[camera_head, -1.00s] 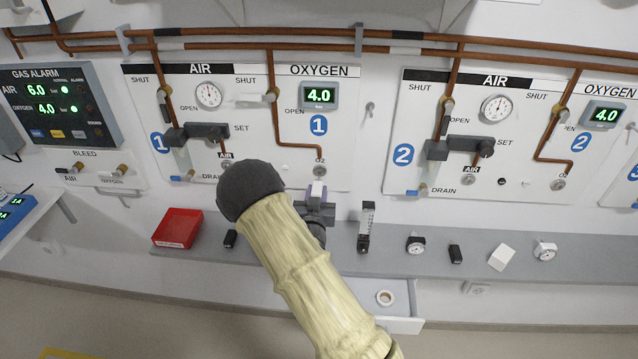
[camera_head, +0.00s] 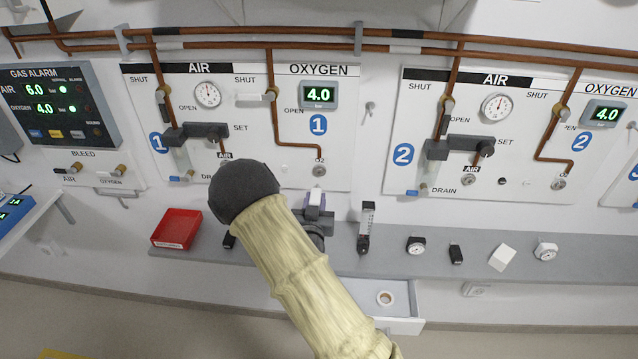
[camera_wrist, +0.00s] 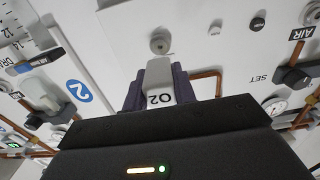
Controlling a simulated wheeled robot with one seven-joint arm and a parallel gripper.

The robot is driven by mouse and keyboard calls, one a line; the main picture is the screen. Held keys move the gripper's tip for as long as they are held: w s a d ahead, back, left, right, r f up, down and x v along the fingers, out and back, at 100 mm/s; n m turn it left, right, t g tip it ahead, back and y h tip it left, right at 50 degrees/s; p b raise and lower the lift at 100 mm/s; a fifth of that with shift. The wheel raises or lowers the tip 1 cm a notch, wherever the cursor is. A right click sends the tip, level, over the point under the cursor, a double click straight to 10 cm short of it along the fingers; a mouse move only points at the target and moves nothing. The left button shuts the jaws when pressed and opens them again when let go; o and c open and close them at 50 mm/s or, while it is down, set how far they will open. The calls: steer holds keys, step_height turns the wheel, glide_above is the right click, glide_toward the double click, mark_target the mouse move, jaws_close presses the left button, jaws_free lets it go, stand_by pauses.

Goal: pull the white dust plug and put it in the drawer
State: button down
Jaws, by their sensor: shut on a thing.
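My gripper (camera_head: 316,208) is shut on the white dust plug (camera_head: 315,197). In the wrist view, the plug (camera_wrist: 158,74) sits between the purple fingers (camera_wrist: 160,90), and its near face reads O2. The plug is apart from the round grey oxygen outlet (camera_head: 319,170) of panel 1, just below it in the head view. The outlet also shows beyond the plug in the wrist view (camera_wrist: 160,44). The drawer (camera_head: 405,325) is open under the shelf, below and right of my gripper. My arm hides its left part.
A roll of tape (camera_head: 384,298) lies in the drawer. Copper pipes and valves cover the wall panels above.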

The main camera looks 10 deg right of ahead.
steer(key=shift+b+v, duration=0.35)
steer(key=shift+v, duration=1.15)
steer(key=shift+f, duration=0.15)
